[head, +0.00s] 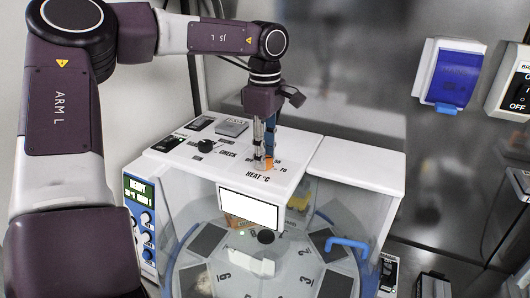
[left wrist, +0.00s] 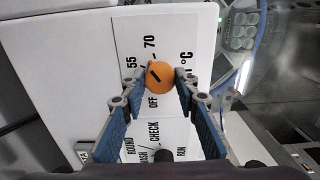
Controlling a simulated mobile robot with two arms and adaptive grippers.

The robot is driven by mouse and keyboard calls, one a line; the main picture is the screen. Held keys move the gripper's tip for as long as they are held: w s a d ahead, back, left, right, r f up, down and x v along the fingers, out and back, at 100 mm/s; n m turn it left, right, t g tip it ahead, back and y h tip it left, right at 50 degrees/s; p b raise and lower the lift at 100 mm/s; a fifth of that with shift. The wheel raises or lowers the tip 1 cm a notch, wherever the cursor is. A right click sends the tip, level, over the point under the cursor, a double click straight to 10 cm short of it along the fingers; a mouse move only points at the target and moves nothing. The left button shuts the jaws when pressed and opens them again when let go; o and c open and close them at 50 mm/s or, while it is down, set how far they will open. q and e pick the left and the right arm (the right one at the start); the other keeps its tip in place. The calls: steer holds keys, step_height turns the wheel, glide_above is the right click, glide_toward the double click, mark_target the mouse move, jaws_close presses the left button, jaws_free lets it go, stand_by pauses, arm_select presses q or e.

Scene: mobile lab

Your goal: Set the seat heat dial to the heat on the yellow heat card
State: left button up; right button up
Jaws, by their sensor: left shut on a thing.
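The orange seat heat dial (left wrist: 160,77) sits on the white panel by the "°C" lettering, with OFF, 55 and 70 printed around it. A short dark slanted mark shows on its face; I cannot tell surely which setting it points to. My left gripper (left wrist: 157,98) is shut on the dial, one finger at each side. In the head view the left gripper (head: 264,163) points down at the machine top and partly hides the orange dial (head: 269,163). I cannot make out a heat card that I can read. My right gripper is not in view.
A black CHECK knob (head: 205,145) stands left of the heat dial. Below is a clear-fronted chamber with a numbered turntable (head: 225,279), a yellow item (head: 300,202) and a blue handle (head: 347,243). A blank white plate (head: 248,208) is on the front. A blue-lidded box (head: 453,80) hangs on the wall.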

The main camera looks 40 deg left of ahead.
arm_select(q)
steer(key=shift+m, duration=1.9)
steer(key=o, duration=1.1)
steer(key=shift+o, duration=0.2)
step_height(320, 180, up, 12)
steer(key=shift+f, duration=0.1)
